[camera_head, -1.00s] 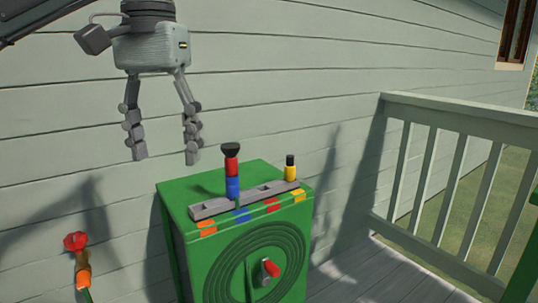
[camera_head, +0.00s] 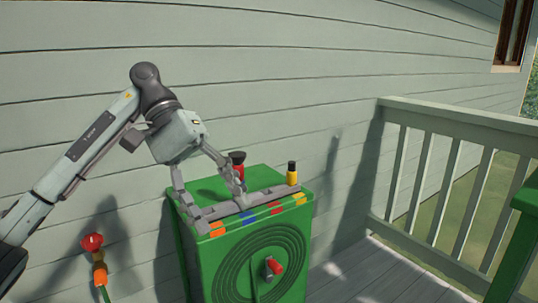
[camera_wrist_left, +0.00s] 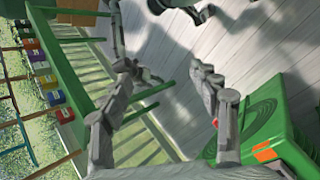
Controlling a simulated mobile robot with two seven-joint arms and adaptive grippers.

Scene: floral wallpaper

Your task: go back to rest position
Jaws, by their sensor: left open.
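My left gripper (camera_head: 214,198) hangs tilted over the green box (camera_head: 260,225), its fingers spread apart at the left part of the grey rail (camera_head: 268,196) on the box top. Contact with the rail cannot be told. A red peg with a black cap (camera_head: 237,165) stands behind the right finger, its lower part hidden. A yellow peg with a black cap (camera_head: 292,175) stands at the rail's right end, clear of the gripper. In the left wrist view my gripper (camera_wrist_left: 168,80) shows open with nothing between its fingers, beside the green box (camera_wrist_left: 268,110). My right gripper is in neither view.
The siding wall (camera_head: 300,90) rises close behind the box. A red-topped valve (camera_head: 93,243) stands at the lower left. A white railing (camera_head: 440,190) and a green post (camera_head: 510,240) bound the right. Bare deck (camera_head: 365,275) lies right of the box.

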